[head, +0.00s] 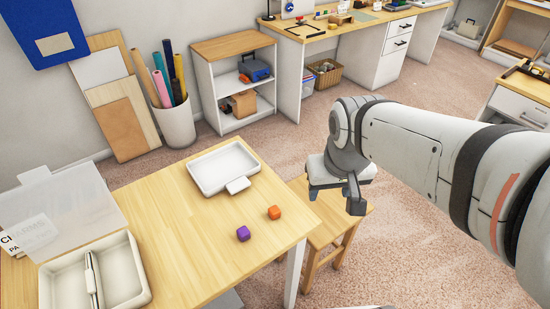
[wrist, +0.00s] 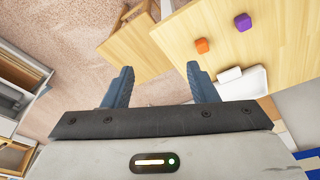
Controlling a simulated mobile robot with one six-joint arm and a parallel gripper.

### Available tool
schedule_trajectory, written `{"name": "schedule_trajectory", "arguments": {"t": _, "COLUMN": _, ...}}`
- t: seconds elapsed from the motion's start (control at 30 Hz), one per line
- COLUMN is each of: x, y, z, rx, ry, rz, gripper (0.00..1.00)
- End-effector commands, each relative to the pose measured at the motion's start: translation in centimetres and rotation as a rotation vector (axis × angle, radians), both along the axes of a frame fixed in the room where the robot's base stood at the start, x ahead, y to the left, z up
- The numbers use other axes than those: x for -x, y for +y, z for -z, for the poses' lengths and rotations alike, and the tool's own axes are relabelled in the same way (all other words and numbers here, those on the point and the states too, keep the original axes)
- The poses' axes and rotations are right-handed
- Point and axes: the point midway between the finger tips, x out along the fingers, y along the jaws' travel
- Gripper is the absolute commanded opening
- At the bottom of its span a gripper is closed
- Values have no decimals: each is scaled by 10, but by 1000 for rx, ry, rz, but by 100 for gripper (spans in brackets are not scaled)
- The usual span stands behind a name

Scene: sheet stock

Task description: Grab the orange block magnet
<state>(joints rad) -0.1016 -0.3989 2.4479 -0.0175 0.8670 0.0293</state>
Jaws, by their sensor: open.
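The orange block magnet (head: 274,213) lies on the wooden table near its right edge. In the wrist view the orange block (wrist: 203,46) is up and to the right of the fingers. A purple block (head: 243,233) lies a little to its left and nearer the front in the head view; it also shows in the wrist view (wrist: 243,22). My gripper (head: 335,193) is in the air to the right of the table, above the wooden stool, apart from both blocks. In the wrist view its two blue fingers (wrist: 160,82) are spread apart with nothing between them.
A white tray (head: 205,191) with a small white piece at its front edge sits behind the blocks. An open white box (head: 122,270) with a clear lid is at the left. A wooden stool (head: 318,225) stands beside the table. The tabletop around the blocks is clear.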

Motion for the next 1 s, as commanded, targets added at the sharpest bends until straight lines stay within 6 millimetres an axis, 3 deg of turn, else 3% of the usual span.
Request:
{"name": "schedule_trajectory", "arguments": {"t": 0.2, "x": -53, "y": 44, "z": 46, "rx": 24, "ry": 111, "rz": -193, "gripper": 53}}
{"name": "schedule_trajectory", "arguments": {"t": 0.4, "x": -82, "y": 81, "z": 92, "rx": 45, "ry": 183, "rz": -332, "gripper": 53}}
{"name": "schedule_trajectory", "arguments": {"t": 0.6, "x": -94, "y": 101, "z": 118, "rx": 55, "ry": 217, "rz": -403, "gripper": 53}}
{"name": "schedule_trajectory", "arguments": {"t": 1.0, "x": -96, "y": 106, "z": 156, "rx": 58, "ry": 224, "rz": -415, "gripper": 53}}
